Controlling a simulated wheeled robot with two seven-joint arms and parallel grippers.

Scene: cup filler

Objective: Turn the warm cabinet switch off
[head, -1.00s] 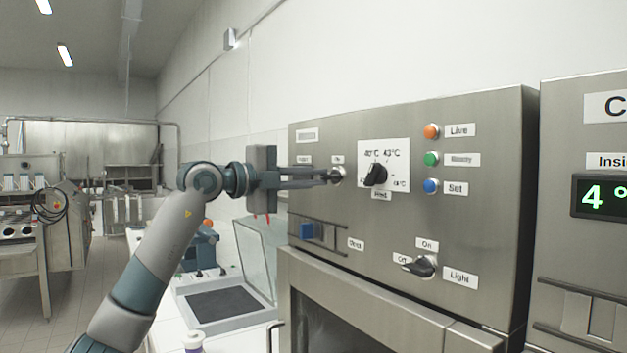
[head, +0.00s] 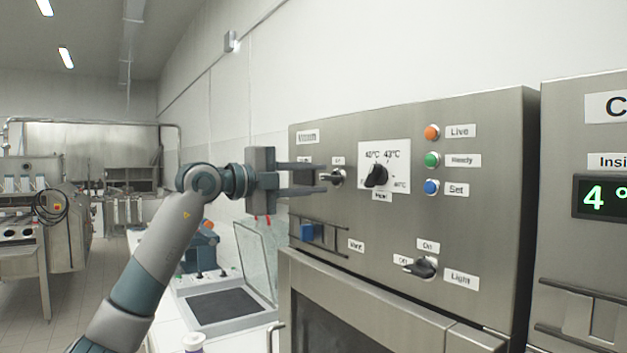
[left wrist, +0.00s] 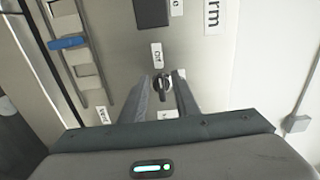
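The warm cabinet (head: 390,225) is a steel box with a front control panel. Its warm switch (head: 338,177) is a small dark knob on a metal base near the panel's upper left. Its handle points left in the head view. A small label (head: 338,160) sits above it, too small to read surely there. My left gripper (head: 323,178) is open, fingers pointing at the panel, tips near the switch. In the left wrist view the switch (left wrist: 163,83) shows between the two spread fingertips, with a gap on each side. My right gripper is not in view.
A black temperature dial (head: 375,175) is right of the switch. Orange, green and blue buttons (head: 432,160) are farther right. A light switch (head: 425,267) and a blue slider (head: 307,231) are lower on the panel. A second cabinet (head: 580,250) stands at the right.

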